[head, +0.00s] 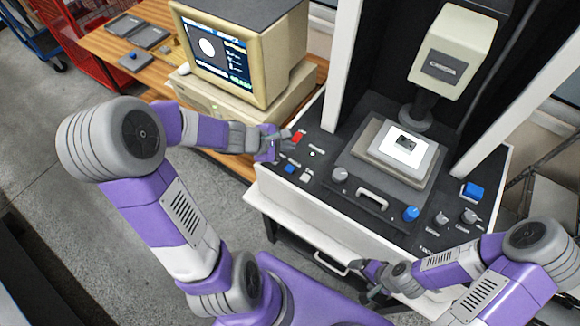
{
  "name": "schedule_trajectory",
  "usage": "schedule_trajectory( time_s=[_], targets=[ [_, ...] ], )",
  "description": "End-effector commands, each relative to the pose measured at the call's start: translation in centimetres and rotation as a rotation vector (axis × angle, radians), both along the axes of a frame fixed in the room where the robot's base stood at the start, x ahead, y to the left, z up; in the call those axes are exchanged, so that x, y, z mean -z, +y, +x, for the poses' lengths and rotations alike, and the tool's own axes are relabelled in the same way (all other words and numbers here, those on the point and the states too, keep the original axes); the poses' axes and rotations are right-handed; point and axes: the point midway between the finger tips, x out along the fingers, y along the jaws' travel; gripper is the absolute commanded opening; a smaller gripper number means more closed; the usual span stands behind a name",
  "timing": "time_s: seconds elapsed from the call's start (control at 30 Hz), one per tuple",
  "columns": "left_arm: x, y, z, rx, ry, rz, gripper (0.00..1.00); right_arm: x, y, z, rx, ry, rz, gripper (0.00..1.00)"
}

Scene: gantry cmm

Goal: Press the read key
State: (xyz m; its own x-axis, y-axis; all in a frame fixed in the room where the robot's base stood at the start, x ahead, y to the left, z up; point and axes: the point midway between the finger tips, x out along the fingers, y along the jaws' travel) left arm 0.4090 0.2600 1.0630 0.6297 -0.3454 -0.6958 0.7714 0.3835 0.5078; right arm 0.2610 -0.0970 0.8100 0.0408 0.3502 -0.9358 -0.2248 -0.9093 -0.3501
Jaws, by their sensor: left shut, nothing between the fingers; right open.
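A dark control deck (320,155) on the measuring machine carries several small keys. A red key (298,136) sits near its left end; a blue key (289,169) and a white key (306,177) sit at its front left corner. A larger blue key (473,191) is at the right end. The labels are too small to read, so I cannot tell which is the read key. My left gripper (287,137) is shut and empty, with its tips right beside the red key; contact is unclear. My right gripper (372,282) is open and empty, low in front of the machine.
The machine's stage (400,165) holds a lit plate under the camera head (455,50). Several knobs line the deck front, including a blue knob (411,213). A beige computer (240,55) stands on a wooden bench (105,45) behind my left arm. White posts flank the stage.

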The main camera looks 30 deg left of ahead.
Motion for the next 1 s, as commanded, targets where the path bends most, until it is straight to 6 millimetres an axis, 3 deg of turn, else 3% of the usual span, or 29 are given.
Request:
schedule_trajectory(
  time_s=[0.27, 0.7, 1.0],
  targets=[
    [2.0, 0.0, 0.0, 0.000, 0.001, -0.001, 0.00, 1.7, 0.0, 0.0, 0.000, 0.000, 0.000, 0.88],
    [8.0, 0.0, 0.0, 0.002, 0.001, 0.000, 0.00, 7.1, 0.0, 0.0, 0.000, 0.000, 0.000, 0.88],
    [8.8, 0.0, 0.0, 0.001, 0.001, 0.001, 0.00, 8.1, 0.0, 0.0, 0.000, 0.000, 0.000, 0.88]
  ],
)
